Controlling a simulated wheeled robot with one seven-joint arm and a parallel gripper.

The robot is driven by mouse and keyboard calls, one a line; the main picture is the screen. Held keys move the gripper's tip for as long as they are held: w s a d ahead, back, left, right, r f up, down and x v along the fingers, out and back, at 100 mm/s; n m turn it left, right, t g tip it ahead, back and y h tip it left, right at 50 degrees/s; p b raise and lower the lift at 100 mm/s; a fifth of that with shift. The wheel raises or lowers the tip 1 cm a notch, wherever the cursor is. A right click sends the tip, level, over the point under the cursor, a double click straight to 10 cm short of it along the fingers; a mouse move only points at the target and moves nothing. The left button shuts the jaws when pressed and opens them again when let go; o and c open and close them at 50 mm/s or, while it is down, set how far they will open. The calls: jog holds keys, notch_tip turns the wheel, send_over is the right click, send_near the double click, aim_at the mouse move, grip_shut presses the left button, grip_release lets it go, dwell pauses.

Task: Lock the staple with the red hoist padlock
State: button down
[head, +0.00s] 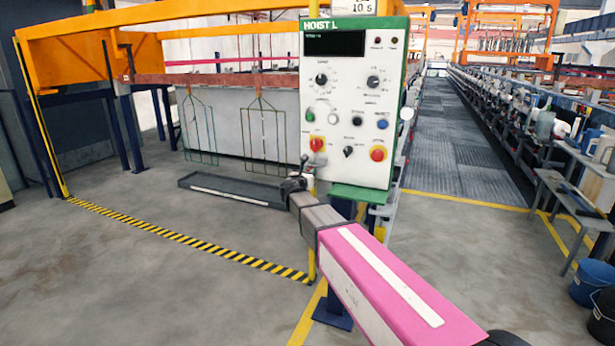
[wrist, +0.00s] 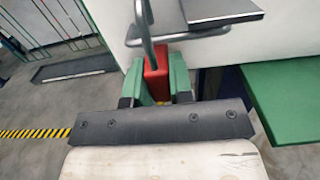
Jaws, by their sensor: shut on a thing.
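The red padlock (wrist: 156,76) is between the two green fingers of my gripper (wrist: 157,82) in the wrist view, its body gripped upright. Its grey shackle (wrist: 148,35) rises above the body. A grey metal bar or plate (wrist: 195,38), perhaps part of the staple, runs beside the shackle; I cannot tell whether the shackle passes through it or is closed. In the head view my gripper (head: 297,185) is at the lower left edge of the HOIST L panel (head: 345,110). The padlock is not clear there. A small grey fitting (head: 317,161) sits on the panel just above my gripper.
The panel has knobs, buttons and a red switch (head: 316,144) above my gripper. A green shelf (head: 358,192) juts out below it. A dark tray (head: 235,190) lies on the floor behind, under hanging racks (head: 262,135). The floor at left is clear.

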jog(key=shift+w, duration=0.25)
jog(key=shift+d+f, duration=0.1)
jog(key=shift+f, duration=1.1)
jog(key=shift+s+d, duration=0.35)
jog(key=shift+d, duration=0.55)
jog(key=shift+s+d, duration=0.35)
jog(key=shift+d, duration=0.55)
jog(key=shift+d, duration=0.1)
jog(key=c, duration=1.8)
grip_release()
grip_shut()
jog(key=shift+r, duration=1.15)
jog(key=shift+f, duration=0.3)
